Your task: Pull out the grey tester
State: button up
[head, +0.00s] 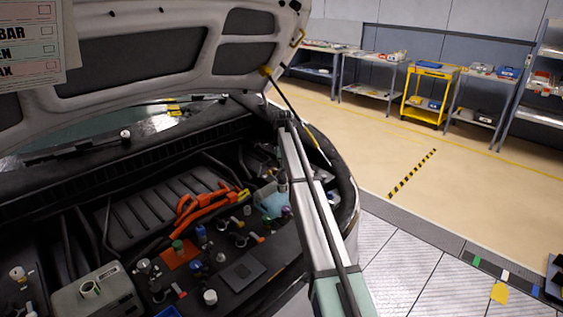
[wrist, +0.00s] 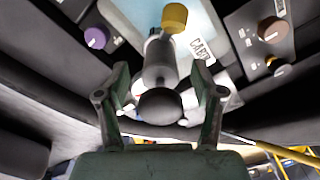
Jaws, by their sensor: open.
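A grey tester stands between the fingers of my gripper (wrist: 160,88) in the wrist view. The tester's dark rounded end (wrist: 160,106) faces the camera, and its paler grey shaft (wrist: 159,58) runs away behind it. My gripper's two greenish-grey fingers are apart, one on each side of the tester, with visible gaps between. In the head view my arm reaches over the right side of the engine bay, and I cannot make out the gripper clearly there. The tester's lower end is hidden.
A yellow cap (wrist: 174,18), a purple knob (wrist: 97,38) and a brown knob (wrist: 272,30) are close around the tester. A pale label reading "CABIN" (wrist: 203,50) lies beside it. Orange cables (head: 205,203) cross the bay. The raised hood (head: 150,50) hangs overhead.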

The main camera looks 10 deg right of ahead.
jog(key=shift+f, duration=0.2)
grip_shut()
jog(key=c, duration=0.8)
grip_release()
jog(key=shift+c, duration=1)
jog(key=shift+n+p, duration=0.4)
jog(key=shift+n, duration=1.3)
jog(key=shift+s, duration=0.1)
jog(key=shift+n, duration=0.7)
jog(key=shift+n+p, duration=0.35)
jog(key=shift+n, duration=0.55)
